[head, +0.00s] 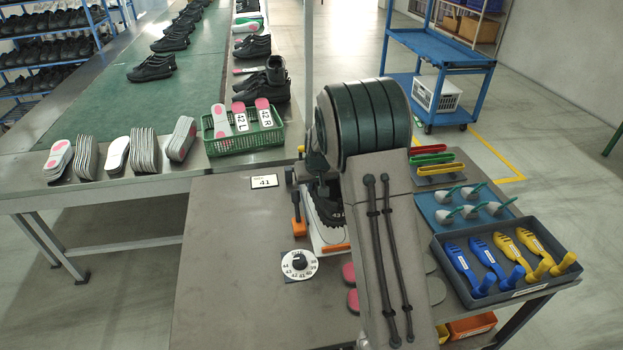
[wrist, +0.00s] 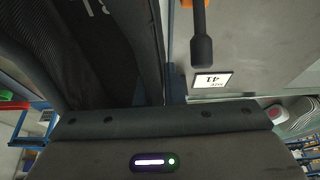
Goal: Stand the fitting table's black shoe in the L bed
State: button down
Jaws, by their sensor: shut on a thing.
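The black shoe (wrist: 85,50) fills the upper left of the wrist view, very close to the camera. My gripper (head: 322,186) is shut on it, but its fingertips are mostly hidden behind my arm in the head view. A black shape with white markings (head: 328,212), which looks like part of the shoe, shows below the gripper. It is over a white fixture (head: 318,235) with an orange strip. My arm covers the right part of this fixture. I cannot make out the L bed or whether the shoe touches it.
A size card reading 41 (head: 264,181), an orange-and-black tool (head: 298,218) and a white dial (head: 299,265) are on the table. A green basket (head: 245,137) holds insoles at the back. A grey tray (head: 505,285) with blue and yellow tools is right. The table's left front is bare.

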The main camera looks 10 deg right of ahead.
aim_at(313, 201)
jog(key=shift+f+b, duration=1.65)
jog(key=shift+f, duration=1.55)
jog(key=c, duration=1.5)
grip_release()
jog(key=shift+o, duration=0.2)
jog(key=shift+s, duration=0.1)
jog(key=shift+r+p, duration=2.6)
jog(key=shift+r, duration=2.4)
